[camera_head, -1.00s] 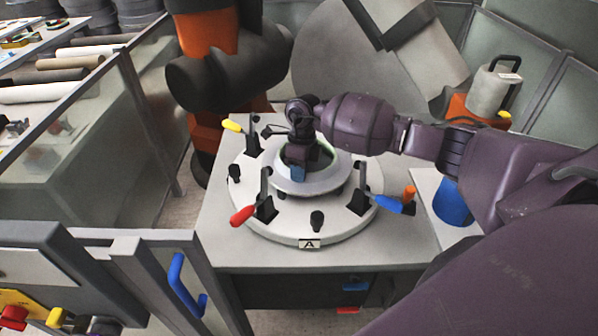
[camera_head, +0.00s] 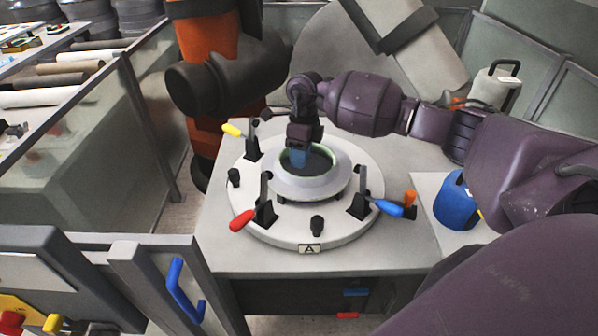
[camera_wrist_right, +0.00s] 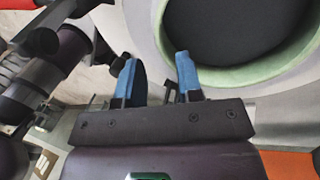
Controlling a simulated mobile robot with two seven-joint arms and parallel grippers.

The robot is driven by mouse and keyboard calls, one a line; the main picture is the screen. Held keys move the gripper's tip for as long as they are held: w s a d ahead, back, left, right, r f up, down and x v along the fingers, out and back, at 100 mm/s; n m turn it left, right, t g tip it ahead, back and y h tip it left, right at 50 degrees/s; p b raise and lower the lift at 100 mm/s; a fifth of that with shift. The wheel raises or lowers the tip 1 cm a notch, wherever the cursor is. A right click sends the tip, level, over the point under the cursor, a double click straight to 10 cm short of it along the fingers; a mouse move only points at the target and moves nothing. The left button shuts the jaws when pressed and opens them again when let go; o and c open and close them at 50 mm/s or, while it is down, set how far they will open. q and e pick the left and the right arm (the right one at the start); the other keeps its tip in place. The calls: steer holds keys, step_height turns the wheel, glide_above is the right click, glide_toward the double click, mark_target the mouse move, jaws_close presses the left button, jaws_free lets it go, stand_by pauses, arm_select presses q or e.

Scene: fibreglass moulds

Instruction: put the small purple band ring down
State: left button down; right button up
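I cannot make out a small purple band ring in either view. My right gripper (camera_head: 300,160) is over the far-left part of the round grey mould (camera_head: 323,188), which has a pale green inner rim and a dark centre. In the right wrist view, the two blue fingers of the right gripper (camera_wrist_right: 158,75) stand apart, with no ring visible between them. The mould (camera_wrist_right: 222,82) lies beyond the fingers, its opening at upper right. My left gripper is not in view.
The mould sits on a round white plate (camera_head: 285,232) labelled A on a grey table (camera_head: 225,258). Toggle clamps with yellow (camera_head: 232,130), red (camera_head: 242,220) and blue (camera_head: 388,207) handles surround it. A blue container (camera_head: 456,203) stands to the right. A railing (camera_head: 150,238) is at front left.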

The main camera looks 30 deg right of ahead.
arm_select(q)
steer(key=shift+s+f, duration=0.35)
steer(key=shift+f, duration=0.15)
arm_select(e)
steer(key=s+v, duration=0.1)
steer(key=v, duration=0.5)
steer(key=shift+w, duration=0.5)
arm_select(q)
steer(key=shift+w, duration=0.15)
arm_select(e)
steer(key=shift+r, duration=0.1)
